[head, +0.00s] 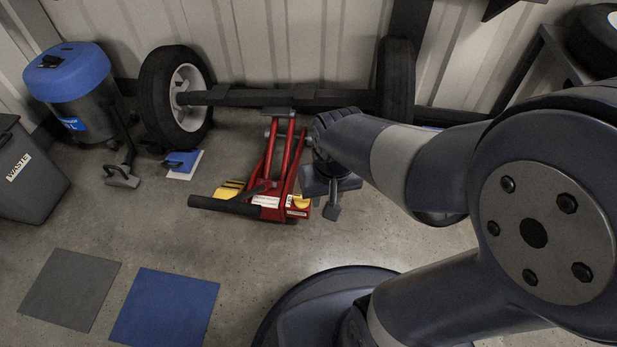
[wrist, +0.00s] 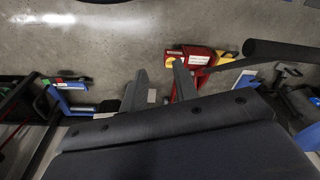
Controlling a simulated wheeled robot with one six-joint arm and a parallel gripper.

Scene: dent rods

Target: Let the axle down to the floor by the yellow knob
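The axle (head: 250,98) is a dark beam between a left wheel (head: 162,105) and a right wheel (head: 396,80), along the wall. A red floor jack (head: 268,190) stands with its lifting end under the beam; I cannot tell whether the wheels touch the floor. A yellow piece, apparently the knob (head: 300,202), is on the jack's right side; it also shows in the wrist view (wrist: 172,58). My gripper (wrist: 161,68) is open and empty, its right fingertip close to the yellow piece; contact is unclear. In the head view my gripper (head: 331,197) is right of the jack.
The jack's black handle (head: 222,206) points left. Another yellow part (head: 229,189) is on the jack's left. A blue-topped vacuum (head: 68,72), a waste bin (head: 30,172) and a blue-and-white block (head: 182,164) stand left. Grey (head: 70,289) and blue (head: 165,308) mats lie in front.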

